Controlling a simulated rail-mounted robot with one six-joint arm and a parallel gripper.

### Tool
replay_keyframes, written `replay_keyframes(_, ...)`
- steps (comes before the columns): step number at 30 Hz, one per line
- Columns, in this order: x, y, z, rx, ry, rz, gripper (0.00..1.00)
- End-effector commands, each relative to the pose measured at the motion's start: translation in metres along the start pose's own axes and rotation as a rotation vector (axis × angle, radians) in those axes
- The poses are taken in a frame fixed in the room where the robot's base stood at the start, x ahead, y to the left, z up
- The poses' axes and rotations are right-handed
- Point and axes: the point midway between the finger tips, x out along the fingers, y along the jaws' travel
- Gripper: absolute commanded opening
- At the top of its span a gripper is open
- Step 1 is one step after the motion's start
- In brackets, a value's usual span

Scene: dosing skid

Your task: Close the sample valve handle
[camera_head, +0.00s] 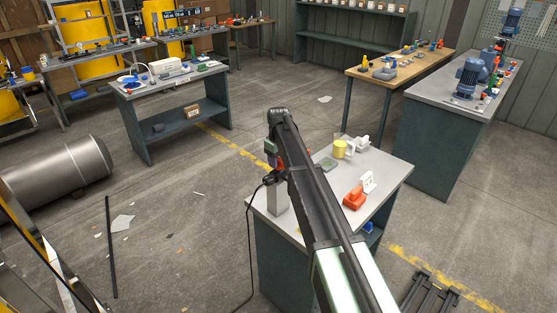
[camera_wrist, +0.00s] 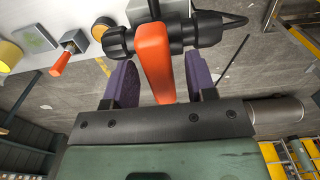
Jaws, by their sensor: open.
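The sample valve handle is an orange lever (camera_wrist: 154,62) in the wrist view, on a black valve body (camera_wrist: 116,42) with a fitting and dark hose to its right. My gripper (camera_wrist: 161,88) has its two purple pads on either side of the lever. The lever lies between the pads, closer to the left one. A gap shows on the right; contact on the left is hard to tell. In the head view my arm reaches over the near bench, and the black valve fitting (camera_head: 271,178) shows at its left edge. The lever and fingers are mostly hidden there.
The near bench (camera_head: 388,180) also holds a yellow cup-like part (camera_head: 340,149) and an orange part (camera_head: 354,199) with a white tag. A smaller red-orange handle (camera_wrist: 61,62) sits left of the valve in the wrist view. Floor left of the bench is mostly clear.

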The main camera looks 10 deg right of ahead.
Motion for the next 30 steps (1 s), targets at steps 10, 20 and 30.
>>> replay_keyframes(10,-0.045,0.000,0.000,0.000,0.000,0.000,0.51)
replay_keyframes(20,-0.111,0.000,0.000,0.000,0.000,0.000,0.51)
replay_keyframes(30,-0.108,0.000,0.000,0.006,0.000,0.000,0.51)
